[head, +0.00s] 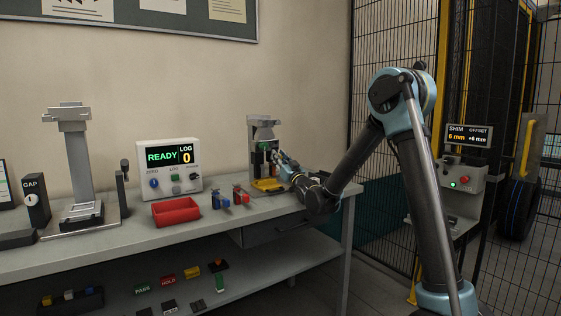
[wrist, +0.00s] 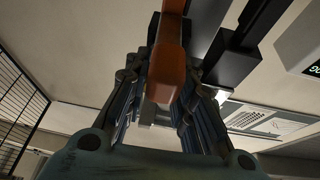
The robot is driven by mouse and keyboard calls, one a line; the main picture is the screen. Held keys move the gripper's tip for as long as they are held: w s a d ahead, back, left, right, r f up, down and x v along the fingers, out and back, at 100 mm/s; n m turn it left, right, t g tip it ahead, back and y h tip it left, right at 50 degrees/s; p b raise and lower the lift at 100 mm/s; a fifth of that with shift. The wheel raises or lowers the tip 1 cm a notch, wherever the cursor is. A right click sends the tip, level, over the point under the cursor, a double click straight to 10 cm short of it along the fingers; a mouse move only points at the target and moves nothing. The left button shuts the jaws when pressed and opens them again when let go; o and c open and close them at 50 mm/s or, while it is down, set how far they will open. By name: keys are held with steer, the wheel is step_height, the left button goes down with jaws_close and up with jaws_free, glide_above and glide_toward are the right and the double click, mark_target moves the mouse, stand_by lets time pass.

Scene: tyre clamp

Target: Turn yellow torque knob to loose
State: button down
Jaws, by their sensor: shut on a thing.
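The small grey clamp fixture (head: 263,133) with a yellow base (head: 268,184) stands at the right end of the bench. My gripper (head: 279,159) reaches in from the right at the fixture's middle height. In the wrist view, its fingers close from both sides on a long orange part (wrist: 170,70), which runs up to the top edge. I cannot tell for certain whether this orange part is the yellow torque knob. In the head view my gripper hides part of the fixture, and no loose marking is readable.
A white box (head: 168,166) showing READY and LOG 0 stands left of the fixture. A red bin (head: 176,211), a blue clamp (head: 221,199) and a red clamp (head: 242,194) lie in front. A wire fence (head: 390,50) is at the right.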

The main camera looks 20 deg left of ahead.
steer(key=shift+w+d+n+g+y, duration=0.1)
steer(key=shift+n+g+y, duration=0.6)
steer(key=shift+n, duration=1.2)
steer(key=c, duration=1.4)
jaws_free()
steer(key=shift+o, duration=0.2)
steer(key=shift+s+d+f, duration=0.15)
steer(key=shift+s+d, duration=0.05)
steer(key=s+d, duration=0.7)
steer(key=d, duration=0.3)
steer(key=shift+s+f, duration=0.15)
steer(key=shift+s, duration=0.25)
steer(key=shift+a, duration=0.1)
